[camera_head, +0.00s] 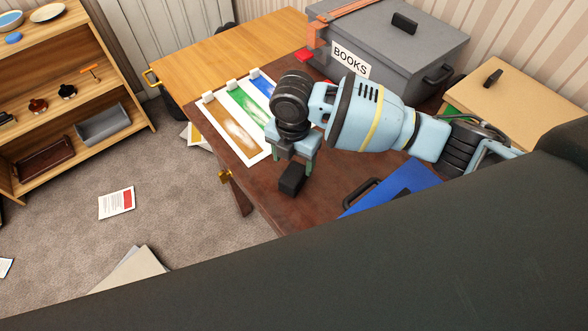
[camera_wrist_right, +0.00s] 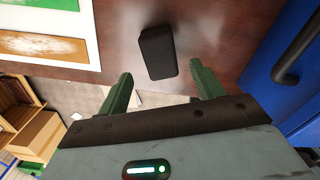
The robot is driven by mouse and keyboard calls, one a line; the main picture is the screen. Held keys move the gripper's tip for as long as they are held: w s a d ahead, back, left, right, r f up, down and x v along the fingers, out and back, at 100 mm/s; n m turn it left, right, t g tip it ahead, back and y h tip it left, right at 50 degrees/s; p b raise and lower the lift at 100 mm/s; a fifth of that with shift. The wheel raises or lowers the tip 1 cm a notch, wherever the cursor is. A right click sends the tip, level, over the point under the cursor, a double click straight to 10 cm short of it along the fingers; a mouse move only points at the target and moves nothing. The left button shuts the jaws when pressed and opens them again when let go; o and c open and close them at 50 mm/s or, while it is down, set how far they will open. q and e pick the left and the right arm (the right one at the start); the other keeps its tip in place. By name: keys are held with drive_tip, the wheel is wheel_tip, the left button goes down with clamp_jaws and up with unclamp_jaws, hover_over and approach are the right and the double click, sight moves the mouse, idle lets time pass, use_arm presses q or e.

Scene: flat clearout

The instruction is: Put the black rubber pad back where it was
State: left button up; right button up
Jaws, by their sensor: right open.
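The black rubber pad (camera_head: 292,179) is a small dark block on the brown table (camera_head: 262,198), near its front edge. In the right wrist view the pad (camera_wrist_right: 158,52) lies just beyond the fingertips, roughly centred between them and apart from both. My right gripper (camera_head: 294,163) is open and empty, above and close to the pad; its two green fingers also show in the right wrist view (camera_wrist_right: 162,82). My left gripper is not in view.
Colour prints (camera_head: 238,118) lie left of the gripper. A grey BOOKS box (camera_head: 400,58) stands at the back. A blue case (camera_head: 405,190) with a dark handle lies to the right. A wooden shelf (camera_head: 62,100) stands far left, with papers (camera_head: 117,202) on the carpet.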

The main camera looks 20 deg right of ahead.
sight(293, 174)
wheel_tip(293, 174, up, 5)
idle(0.3)
drive_tip(key=shift+s+f, duration=0.1)
idle(0.4)
